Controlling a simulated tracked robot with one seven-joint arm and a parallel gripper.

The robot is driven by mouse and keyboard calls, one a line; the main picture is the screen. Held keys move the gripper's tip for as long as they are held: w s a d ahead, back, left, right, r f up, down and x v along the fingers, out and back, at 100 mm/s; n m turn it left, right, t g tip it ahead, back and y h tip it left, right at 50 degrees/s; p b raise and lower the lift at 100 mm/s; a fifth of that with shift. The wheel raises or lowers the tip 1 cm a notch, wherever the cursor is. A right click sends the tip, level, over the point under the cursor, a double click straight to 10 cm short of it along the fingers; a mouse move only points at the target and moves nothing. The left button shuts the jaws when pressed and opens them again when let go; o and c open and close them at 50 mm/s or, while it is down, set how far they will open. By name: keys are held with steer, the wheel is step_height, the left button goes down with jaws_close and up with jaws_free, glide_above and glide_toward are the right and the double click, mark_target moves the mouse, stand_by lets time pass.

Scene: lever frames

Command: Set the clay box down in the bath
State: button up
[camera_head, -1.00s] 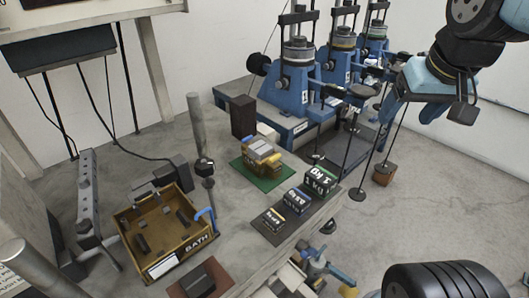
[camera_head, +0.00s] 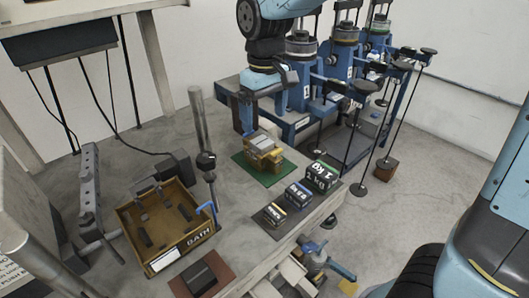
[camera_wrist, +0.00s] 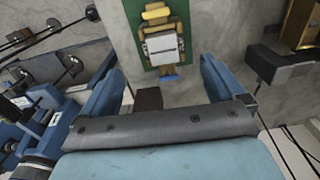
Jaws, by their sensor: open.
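A brass-coloured box with a grey top (camera_head: 263,146), which looks like the clay box, sits on a green mat (camera_head: 242,170) on the bench. In the wrist view this box (camera_wrist: 162,45) lies ahead of the fingers. The bath (camera_head: 198,235) is an open, ochre-walled tray labelled BATH at lower left, with several small dark pieces inside. Its edge shows in the wrist view (camera_wrist: 298,25) at upper right. My gripper (camera_head: 265,112) is open and empty, above and behind the box and apart from it. Part of the gripper hides a dark brown block (camera_wrist: 148,98).
A grey post (camera_head: 199,120) stands between the bath and the box. Several labelled weights, including a green-topped one (camera_head: 320,176), sit on a dark mat to the right. Blue lever frames (camera_head: 345,65) stand behind. A dark block (camera_head: 200,276) lies in front of the bath.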

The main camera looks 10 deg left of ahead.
mark_target(262, 141)
steer(key=shift+s+a+f, duration=0.1)
steer(key=shift+a+f, duration=0.2)
steer(key=shift+f, duration=5.4)
steer(key=shift+c, duration=0.4)
steer(key=c, duration=1)
steer(key=shift+r, duration=0.1)
steer(key=shift+c, duration=0.5)
steer(key=shift+r, duration=3.7)
